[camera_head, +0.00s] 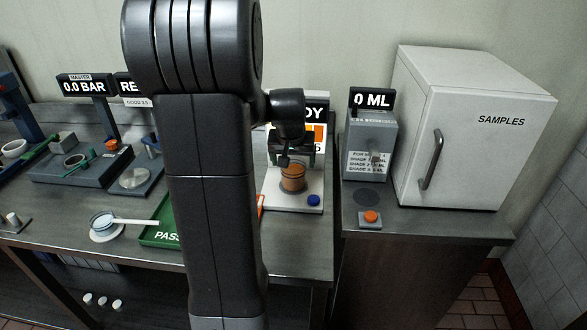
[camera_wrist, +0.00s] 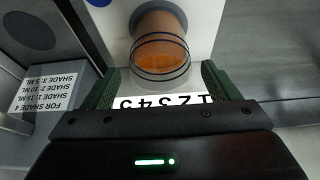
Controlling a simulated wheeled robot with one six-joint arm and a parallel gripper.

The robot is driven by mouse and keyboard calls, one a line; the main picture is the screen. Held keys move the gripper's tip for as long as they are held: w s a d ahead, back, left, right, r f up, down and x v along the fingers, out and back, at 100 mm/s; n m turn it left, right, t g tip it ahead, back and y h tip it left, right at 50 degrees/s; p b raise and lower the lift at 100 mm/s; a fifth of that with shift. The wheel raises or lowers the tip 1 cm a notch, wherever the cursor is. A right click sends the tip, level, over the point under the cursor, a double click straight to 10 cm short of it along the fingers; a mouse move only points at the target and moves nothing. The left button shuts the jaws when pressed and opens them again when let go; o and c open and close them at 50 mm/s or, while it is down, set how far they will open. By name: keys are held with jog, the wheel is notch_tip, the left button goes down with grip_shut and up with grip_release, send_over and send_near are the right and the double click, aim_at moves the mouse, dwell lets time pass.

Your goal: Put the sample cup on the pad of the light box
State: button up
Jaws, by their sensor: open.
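The sample cup (camera_head: 292,178), clear with orange-brown liquid, stands upright on the light box (camera_head: 283,203). In the wrist view the cup (camera_wrist: 160,58) shows its open rim toward me, and its foot is at a dark round pad (camera_wrist: 143,17) on the white base. My gripper (camera_head: 292,158) is just above and behind the cup in the head view. In the wrist view its green fingers (camera_wrist: 160,85) are spread, one to each side of the cup's near rim, with visible gaps. The fingers do not press on the cup.
A blue button (camera_head: 313,200) is on the light box's front right. The 0 ML dispenser (camera_head: 371,150), an orange button (camera_head: 371,216) and the white samples cabinet (camera_head: 470,135) stand to the right. A green tray (camera_head: 160,235) and a white-handled round dish (camera_head: 103,224) are left of my arm.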

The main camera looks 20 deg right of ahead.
jog(key=v, duration=0.6)
